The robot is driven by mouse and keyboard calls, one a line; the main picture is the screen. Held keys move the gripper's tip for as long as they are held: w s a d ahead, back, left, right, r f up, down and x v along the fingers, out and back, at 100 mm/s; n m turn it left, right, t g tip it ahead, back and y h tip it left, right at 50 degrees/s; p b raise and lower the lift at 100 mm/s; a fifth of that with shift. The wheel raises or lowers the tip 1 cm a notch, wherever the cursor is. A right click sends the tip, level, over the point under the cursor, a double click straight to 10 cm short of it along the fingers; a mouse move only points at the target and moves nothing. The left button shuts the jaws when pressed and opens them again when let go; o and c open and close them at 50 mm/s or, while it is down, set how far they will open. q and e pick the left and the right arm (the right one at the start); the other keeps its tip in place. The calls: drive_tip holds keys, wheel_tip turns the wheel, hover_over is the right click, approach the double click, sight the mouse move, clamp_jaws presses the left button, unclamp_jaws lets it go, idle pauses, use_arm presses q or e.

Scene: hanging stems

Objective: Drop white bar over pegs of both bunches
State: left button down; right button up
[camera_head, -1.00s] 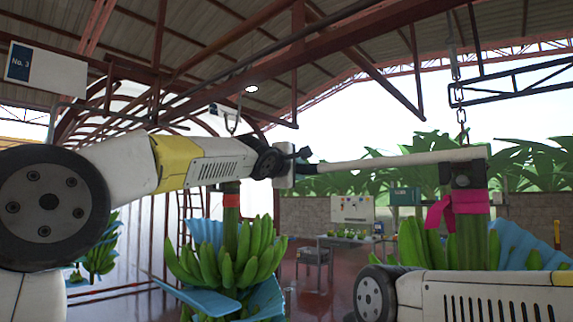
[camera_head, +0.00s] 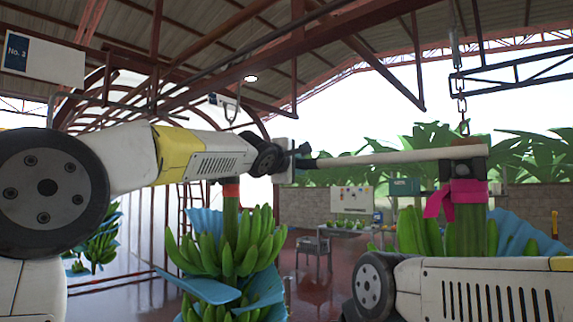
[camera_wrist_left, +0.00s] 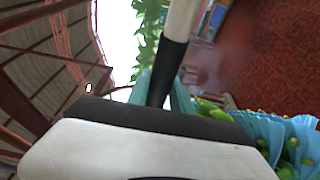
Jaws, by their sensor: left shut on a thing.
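The white bar (camera_head: 400,157) runs nearly level from my left gripper to the top of the right bunch. My left gripper (camera_head: 303,161) is shut on the bar's dark end, also seen in the left wrist view (camera_wrist_left: 165,80). The bar's far end lies at the black fitting (camera_head: 463,168) on top of the right bunch's stem (camera_head: 470,232); whether it sits over a peg there I cannot tell. The left bunch (camera_head: 226,245) hangs below my left arm, its stem top hidden behind the arm. My right gripper is not in view; only my right arm shows at lower right.
A chain (camera_head: 461,104) hangs above the right bunch. Blue sheets (camera_head: 208,288) spread around the bunches. A pink ribbon (camera_head: 468,191) wraps the right stem. Another bunch (camera_head: 100,246) is farther left. A table (camera_head: 345,230) stands behind, with open floor before it.

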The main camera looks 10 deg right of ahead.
use_arm(q)
drive_tip(key=shift+s+f, duration=0.1)
drive_tip(key=shift+f, duration=0.3)
drive_tip(key=c, duration=1.1)
unclamp_jaws()
drive_tip(key=shift+o, duration=0.2)
drive_tip(key=shift+f, duration=0.15)
drive_tip(key=shift+a, duration=0.1)
